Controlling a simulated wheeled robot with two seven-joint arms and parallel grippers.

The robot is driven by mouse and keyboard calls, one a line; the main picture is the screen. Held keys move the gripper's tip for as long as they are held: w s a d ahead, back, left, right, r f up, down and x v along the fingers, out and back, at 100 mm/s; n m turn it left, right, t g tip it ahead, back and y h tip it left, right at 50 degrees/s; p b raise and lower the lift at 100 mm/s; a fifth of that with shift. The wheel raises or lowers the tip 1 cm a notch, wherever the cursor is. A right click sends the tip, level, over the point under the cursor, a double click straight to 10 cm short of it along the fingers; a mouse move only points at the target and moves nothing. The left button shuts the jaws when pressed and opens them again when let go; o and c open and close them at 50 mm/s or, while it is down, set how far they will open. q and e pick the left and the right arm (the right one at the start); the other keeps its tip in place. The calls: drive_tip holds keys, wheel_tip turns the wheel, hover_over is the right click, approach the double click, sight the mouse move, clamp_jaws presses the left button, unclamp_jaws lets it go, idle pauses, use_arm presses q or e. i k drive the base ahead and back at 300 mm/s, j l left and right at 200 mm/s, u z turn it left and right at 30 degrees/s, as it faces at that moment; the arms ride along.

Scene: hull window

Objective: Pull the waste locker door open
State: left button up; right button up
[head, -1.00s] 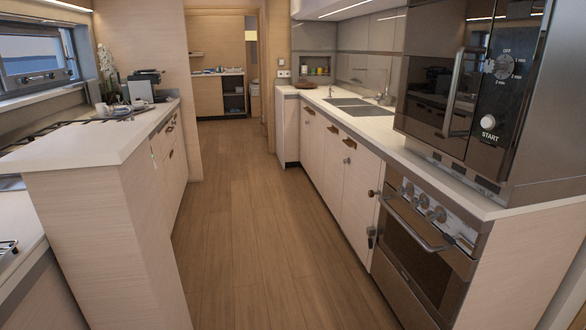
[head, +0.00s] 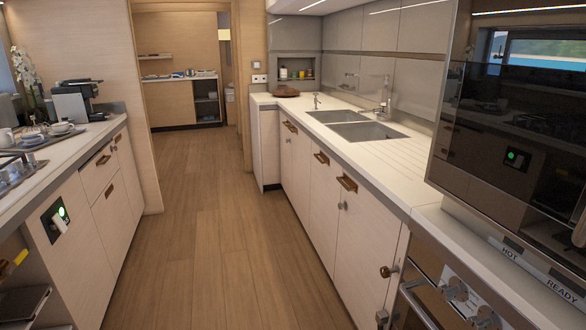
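No door in the head view carries a readable waste locker label, so I cannot tell which one it is. The right-hand counter has a row of pale cabinet doors (head: 345,245) that look shut, with brown pull handles (head: 347,184) near their top edges. A small brown knob (head: 389,271) sits by the near end of this row, next to the oven. The left counter front also has pale panels (head: 110,212) with brown pulls, and they look shut. Neither of my grippers is in view.
A clear wooden floor aisle (head: 190,235) runs ahead between the counters. The oven (head: 455,290) and microwave (head: 500,130) stand near right. A double sink (head: 355,124) is in the right counter. A coffee machine (head: 75,100) and cups stand on the left counter.

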sight(302, 143)
drive_tip(key=i+u, duration=0.45)
drive_tip(key=i, duration=2.45)
